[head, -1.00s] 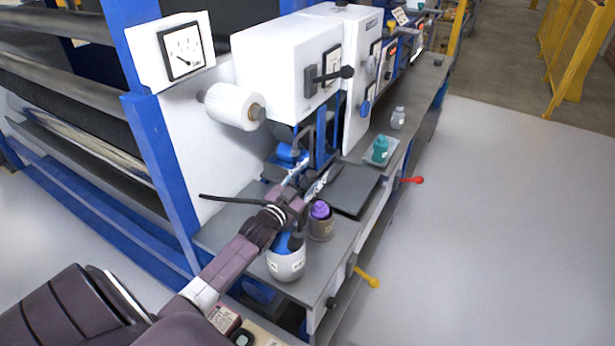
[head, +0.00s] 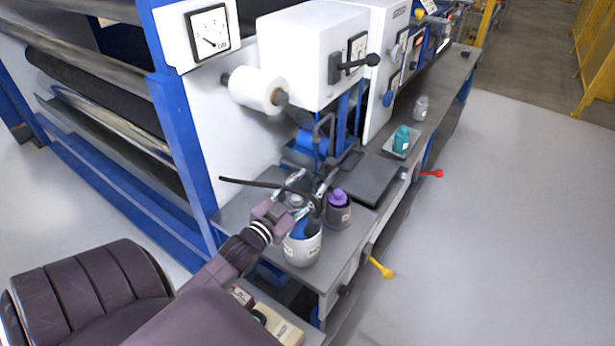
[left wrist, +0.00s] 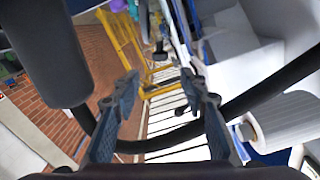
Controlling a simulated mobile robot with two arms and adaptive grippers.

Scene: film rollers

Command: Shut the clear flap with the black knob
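I cannot make out the clear flap for certain in either view. A black-ended lever (head: 355,62) sticks out from the front of the white machine box (head: 300,45); I cannot tell if it belongs to the flap. My left gripper (head: 309,184) is above the bench, over the white-and-blue container (head: 303,250) and left of the purple-capped bottle (head: 338,205). Its fingers are apart with nothing held between them. The left wrist view also shows the two fingers spread (left wrist: 162,92), with a dark hose running behind them. My right gripper is not in view.
A dark flat plate (head: 368,178) lies on the grey bench. A white roll (head: 258,90) juts out below the gauge (head: 211,32). Yellow (head: 380,268) and red (head: 432,174) handles project over clear floor.

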